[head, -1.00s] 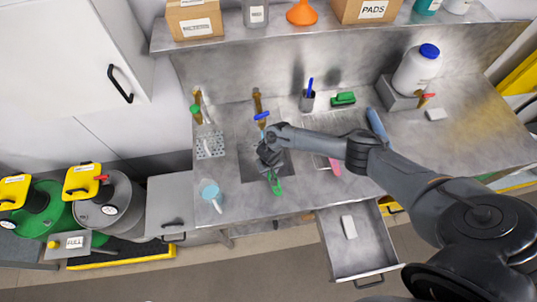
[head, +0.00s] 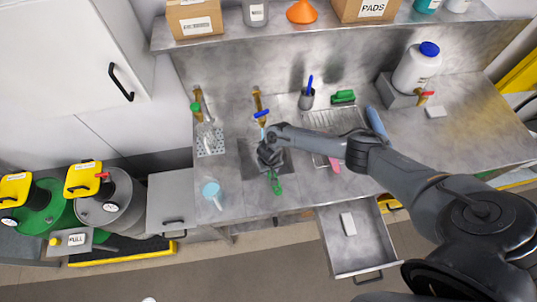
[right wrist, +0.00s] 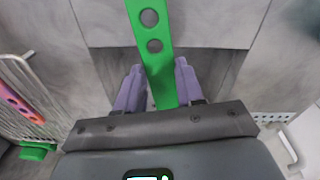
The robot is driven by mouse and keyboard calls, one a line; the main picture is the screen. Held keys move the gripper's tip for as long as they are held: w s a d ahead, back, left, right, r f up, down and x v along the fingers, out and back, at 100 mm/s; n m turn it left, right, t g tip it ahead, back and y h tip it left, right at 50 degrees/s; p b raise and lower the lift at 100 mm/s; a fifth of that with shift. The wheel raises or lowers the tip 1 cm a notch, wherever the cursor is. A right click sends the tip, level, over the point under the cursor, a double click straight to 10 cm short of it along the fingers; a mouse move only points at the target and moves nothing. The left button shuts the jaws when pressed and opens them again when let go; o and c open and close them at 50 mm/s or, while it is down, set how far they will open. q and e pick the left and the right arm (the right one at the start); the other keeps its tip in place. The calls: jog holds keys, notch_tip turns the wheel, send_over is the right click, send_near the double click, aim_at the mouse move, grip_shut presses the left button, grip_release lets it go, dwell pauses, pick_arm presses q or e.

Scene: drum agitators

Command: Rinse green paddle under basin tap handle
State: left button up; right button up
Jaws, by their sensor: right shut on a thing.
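The green paddle (head: 277,185), a strip with round holes, is held by my right gripper (head: 270,160) over the dark sink basin (head: 250,170). In the right wrist view the paddle (right wrist: 153,55) passes between the two purple fingers of the gripper (right wrist: 158,88), which are shut on it. The basin tap (head: 257,98) is brass with a blue handle (head: 262,115), just behind my gripper. A pale blue streak, seemingly water, shows below the tap, and the gripper partly hides where it falls. My left gripper is not in view.
A second tap with a green handle (head: 195,107) stands left over a perforated plate (head: 210,142). A wire rack (head: 335,122) with a pink paddle (head: 335,164) is to the right. A light blue cup (head: 211,190) stands front left. An open drawer (head: 358,262) juts out below.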

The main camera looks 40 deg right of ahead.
dwell(0.4)
jog(key=shift+s+a+r+p, duration=0.6)
jog(key=shift+s+r+p, duration=0.15)
jog(key=shift+r+p, duration=0.3)
jog(key=shift+s+a+f, duration=0.1)
jog(key=shift+s+a, duration=0.1)
jog(key=shift+s, duration=0.05)
jog(key=shift+s+a+r, duration=0.35)
jog(key=shift+s+r, duration=0.15)
jog(key=shift+r, duration=0.05)
jog(key=shift+s+a+r, duration=0.35)
jog(key=shift+s+r, duration=0.15)
